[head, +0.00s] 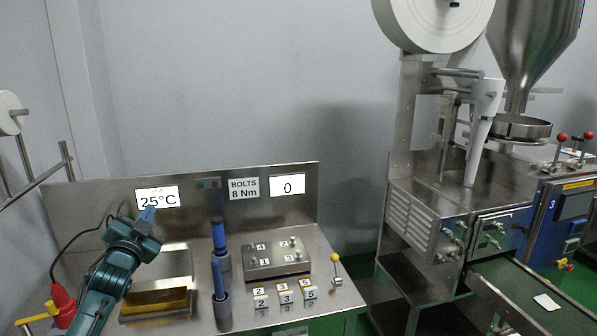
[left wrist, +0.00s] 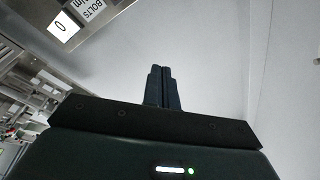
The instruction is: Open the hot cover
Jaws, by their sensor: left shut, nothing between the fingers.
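A display reading 25°C (head: 157,197) is on the steel back panel at the left of the bench. Below it stands a steel unit with a brassy, yellowish block (head: 168,301) at its front, partly behind my left arm. I cannot tell for sure which part of this unit is the hot cover. My left gripper (head: 148,213) is raised in front of the panel, just below the display in the picture, apart from the block. Its dark fingers are together and empty in the left wrist view (left wrist: 164,86). My right gripper is in neither view.
Blue-handled tools (head: 221,270) stand in holders right of the unit. A steel plate with numbered bolts (head: 277,259), small numbered blocks (head: 284,294) and a yellow-knobbed lever (head: 336,270) are further right. A red and yellow device (head: 62,305) is at the far left. The packing machine (head: 425,205) stands right.

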